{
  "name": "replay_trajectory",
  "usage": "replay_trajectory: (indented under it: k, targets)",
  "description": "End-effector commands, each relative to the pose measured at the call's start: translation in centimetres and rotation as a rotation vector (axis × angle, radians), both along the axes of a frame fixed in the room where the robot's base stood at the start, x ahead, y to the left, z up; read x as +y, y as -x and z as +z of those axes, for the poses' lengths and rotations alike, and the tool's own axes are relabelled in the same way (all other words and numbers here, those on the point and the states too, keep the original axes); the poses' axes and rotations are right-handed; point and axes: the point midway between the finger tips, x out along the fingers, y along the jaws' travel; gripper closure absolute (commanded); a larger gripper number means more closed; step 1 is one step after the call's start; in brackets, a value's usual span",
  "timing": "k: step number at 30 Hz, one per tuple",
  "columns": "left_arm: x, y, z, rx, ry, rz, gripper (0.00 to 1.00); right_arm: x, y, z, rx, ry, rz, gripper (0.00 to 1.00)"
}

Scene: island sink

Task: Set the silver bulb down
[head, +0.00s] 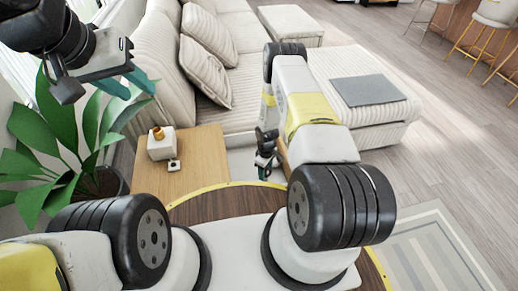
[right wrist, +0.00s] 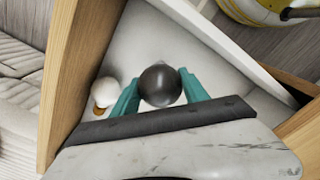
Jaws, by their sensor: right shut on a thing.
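A dark grey, shiny ball, which I take for the silver bulb (right wrist: 160,85), sits between the teal fingers of my right gripper (right wrist: 160,92) in the right wrist view. The fingers touch it from both sides. Below it is a pale surface (right wrist: 150,40) framed by wooden boards; whether the bulb touches that surface I cannot tell. In the head view my right gripper (head: 265,168) is low beside the wooden side table, and the bulb cannot be made out there. My left gripper (head: 128,84) is at the upper left, its teal fingers apart and empty.
A white bulb with a gold base (right wrist: 105,92) lies left of my right gripper. Wooden boards (right wrist: 82,60) and a white edge (right wrist: 215,40) close in around it. A plant (head: 75,145) and sofa (head: 235,60) stand nearby.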

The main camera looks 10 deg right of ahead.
Motion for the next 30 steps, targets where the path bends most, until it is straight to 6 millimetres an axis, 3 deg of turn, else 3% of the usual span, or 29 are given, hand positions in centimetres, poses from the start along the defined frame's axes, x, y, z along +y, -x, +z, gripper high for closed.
replay_trajectory:
  k: [3,14,15,18,30]
  targets:
    - [0.0,0.0,0.0,0.0,0.0,0.0,0.64,-0.02,-0.01,-1.17,0.0,0.0,-0.001,0.87]
    - [0.0,0.0,0.0,0.0,0.0,0.0,0.64,-0.03,-0.01,-1.5,0.0,0.0,-0.001,0.87]
    - [0.0,0.0,0.0,0.0,0.0,0.0,0.64,-0.03,-0.01,-1.58,0.0,0.0,-0.001,0.46]
    - [0.0,0.0,0.0,0.0,0.0,0.0,0.64,-0.03,-0.02,-1.52,0.0,0.0,-0.001,0.26]
    - [0.0,0.0,0.0,0.0,0.0,0.0,0.64,-0.03,-0.08,-0.94,-0.001,0.0,-0.001,0.26]
